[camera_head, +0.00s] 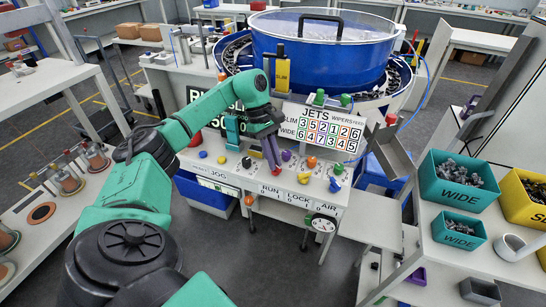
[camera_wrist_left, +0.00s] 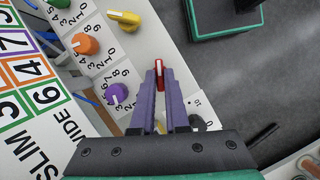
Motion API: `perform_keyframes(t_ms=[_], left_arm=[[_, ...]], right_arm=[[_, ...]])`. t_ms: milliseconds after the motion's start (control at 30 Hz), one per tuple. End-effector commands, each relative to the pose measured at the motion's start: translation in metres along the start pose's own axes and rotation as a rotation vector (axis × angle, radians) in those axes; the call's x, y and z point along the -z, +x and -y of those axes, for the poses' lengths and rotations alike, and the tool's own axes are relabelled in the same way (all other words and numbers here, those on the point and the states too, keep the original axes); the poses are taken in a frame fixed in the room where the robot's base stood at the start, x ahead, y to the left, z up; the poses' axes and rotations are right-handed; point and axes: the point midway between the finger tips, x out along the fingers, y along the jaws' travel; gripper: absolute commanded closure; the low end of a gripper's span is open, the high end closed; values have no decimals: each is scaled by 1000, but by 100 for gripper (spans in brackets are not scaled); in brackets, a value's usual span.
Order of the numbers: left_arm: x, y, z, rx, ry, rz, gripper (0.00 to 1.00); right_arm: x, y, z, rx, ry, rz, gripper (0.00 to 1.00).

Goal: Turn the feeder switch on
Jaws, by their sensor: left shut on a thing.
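A red switch knob (camera_wrist_left: 159,72) sits on the white control panel, between the fingertips of my left gripper (camera_wrist_left: 158,74) in the left wrist view. The purple fingers are closed on it from both sides. In the head view my left gripper (camera_head: 272,158) reaches down to the front panel (camera_head: 262,176), above the RUN label. The red knob is largely hidden there. I cannot read which switch is labelled feeder, nor clearly which mark the red knob points at. My right gripper is not in view.
A purple knob (camera_wrist_left: 118,92), an orange knob (camera_wrist_left: 86,44) and a yellow knob (camera_wrist_left: 125,18) are close by. A blue bowl (camera_head: 322,50) stands behind. A metal chute (camera_head: 391,150) and green WIDE bins (camera_head: 458,181) are at right.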

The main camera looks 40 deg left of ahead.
Motion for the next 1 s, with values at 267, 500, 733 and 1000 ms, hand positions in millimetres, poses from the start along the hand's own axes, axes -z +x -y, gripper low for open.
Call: perform_keyframes(t_ms=[267, 500, 733, 1000], left_arm=[[-1, -2, -3, 72, 188, -1, 100], [-1, -2, -4, 110, 280, -2, 100], [0, -1, -4, 123, 310, -2, 100], [0, -1, -4, 124, 313, -2, 100]], right_arm=[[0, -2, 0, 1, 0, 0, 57], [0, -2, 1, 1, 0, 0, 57], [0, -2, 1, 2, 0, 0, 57], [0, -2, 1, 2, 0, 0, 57]])
